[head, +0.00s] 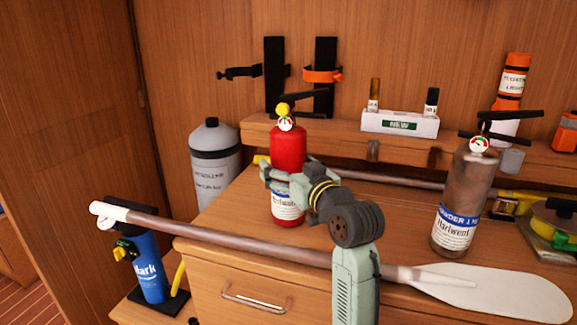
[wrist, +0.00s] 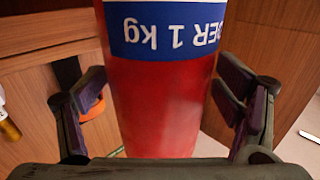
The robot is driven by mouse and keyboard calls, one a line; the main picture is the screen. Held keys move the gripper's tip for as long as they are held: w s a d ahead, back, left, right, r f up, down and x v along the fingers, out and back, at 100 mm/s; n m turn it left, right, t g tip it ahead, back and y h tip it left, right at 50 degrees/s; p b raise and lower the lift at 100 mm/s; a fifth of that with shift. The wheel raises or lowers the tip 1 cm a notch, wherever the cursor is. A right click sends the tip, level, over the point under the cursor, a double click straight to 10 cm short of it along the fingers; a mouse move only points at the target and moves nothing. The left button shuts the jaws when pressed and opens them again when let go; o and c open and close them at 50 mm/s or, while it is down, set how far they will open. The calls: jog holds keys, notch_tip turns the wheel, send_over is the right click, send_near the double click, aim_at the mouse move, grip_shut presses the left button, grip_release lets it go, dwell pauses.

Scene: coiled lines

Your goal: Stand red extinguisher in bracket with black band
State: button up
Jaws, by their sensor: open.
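The red extinguisher (head: 288,150) stands upright on the wooden cabinet top, with a yellow cap, a gauge and a black handle. In the wrist view its red body and blue label band (wrist: 165,95) fill the middle, upside down. My gripper (head: 286,178) is open, with its fingers on both sides of the extinguisher body; in the wrist view a gap shows beside each finger. The bracket with the black band (head: 275,85) is on the back wall, behind and above the extinguisher. Its band (head: 240,73) sticks out to the left. The extinguisher handle overlaps its lower part.
A bracket with an orange band (head: 325,90) is just right of the black-banded one. A grey-brown extinguisher (head: 463,200) stands at right. A paddle (head: 250,238) crosses in front. A white box (head: 400,123) sits on the ledge; a grey cylinder (head: 214,165) stands at left.

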jog(key=b+v, duration=0.2)
jog(key=v, duration=1)
jog(key=shift+a+r, duration=0.15)
